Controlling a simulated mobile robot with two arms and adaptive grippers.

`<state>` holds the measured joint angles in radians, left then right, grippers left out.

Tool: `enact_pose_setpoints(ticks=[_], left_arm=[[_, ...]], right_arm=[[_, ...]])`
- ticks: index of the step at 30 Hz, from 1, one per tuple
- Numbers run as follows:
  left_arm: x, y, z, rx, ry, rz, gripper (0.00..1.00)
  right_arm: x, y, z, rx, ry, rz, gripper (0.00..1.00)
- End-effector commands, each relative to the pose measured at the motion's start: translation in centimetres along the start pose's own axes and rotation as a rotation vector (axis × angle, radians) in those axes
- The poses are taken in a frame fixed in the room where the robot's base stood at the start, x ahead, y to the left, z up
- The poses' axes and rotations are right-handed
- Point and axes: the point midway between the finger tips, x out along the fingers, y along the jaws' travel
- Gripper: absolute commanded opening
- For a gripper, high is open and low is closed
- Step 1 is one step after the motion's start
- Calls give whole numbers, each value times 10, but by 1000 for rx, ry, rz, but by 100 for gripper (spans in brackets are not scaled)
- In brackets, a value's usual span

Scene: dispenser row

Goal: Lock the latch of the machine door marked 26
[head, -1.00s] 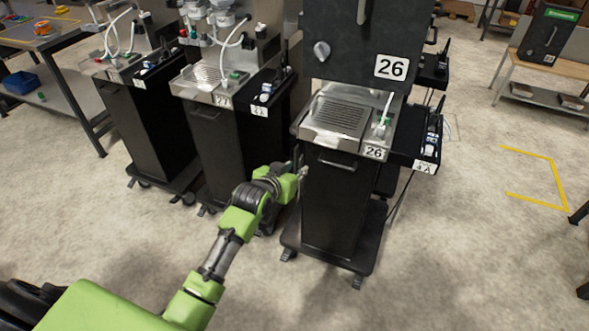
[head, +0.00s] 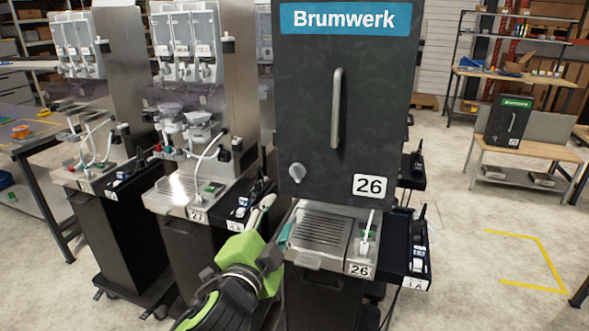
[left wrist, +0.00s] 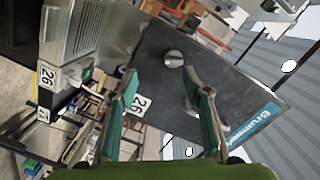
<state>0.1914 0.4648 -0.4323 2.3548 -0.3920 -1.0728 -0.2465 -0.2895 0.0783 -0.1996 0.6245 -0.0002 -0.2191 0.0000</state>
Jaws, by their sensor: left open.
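The dark machine door (head: 310,120) marked 26 stands upright and looks closed, with a long grey vertical handle (head: 336,108). Its latch, a grey round knob (head: 297,172), sits at the door's lower left, left of the 26 label (head: 369,186). I cannot tell from its angle whether it is locked. My left gripper (head: 274,218) is open and empty, below and slightly left of the knob. In the left wrist view the knob (left wrist: 173,59) appears beyond and between the spread green-padded fingers (left wrist: 160,76), apart from them. My right gripper is not in view.
A drip tray (head: 322,228) with a second 26 label lies below the door, close to my gripper. A side shelf (head: 405,245) juts out at its right. Machine 27 (head: 185,190) stands close on the left. Open floor (head: 470,230) lies to the right.

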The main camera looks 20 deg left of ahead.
Motion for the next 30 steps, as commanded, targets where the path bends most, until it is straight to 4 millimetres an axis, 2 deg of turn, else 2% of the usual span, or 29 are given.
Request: enact_pose_setpoints(ticks=[1, 3, 8, 15, 24, 30], left_arm=[[-11, -9, -9, 38, 18, -20, 44], [-20, -16, -15, 67, 29, -38, 44], [-17, -20, -19, 88, 34, -49, 44], [22, -24, -21, 86, 33, -49, 44], [78, -26, -23, 84, 33, -48, 44], [103, -26, -23, 83, 33, -47, 44]], right_arm=[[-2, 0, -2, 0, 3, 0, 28], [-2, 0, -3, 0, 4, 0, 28], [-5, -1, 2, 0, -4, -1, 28], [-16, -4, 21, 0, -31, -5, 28], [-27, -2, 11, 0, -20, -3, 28], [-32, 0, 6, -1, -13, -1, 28]])
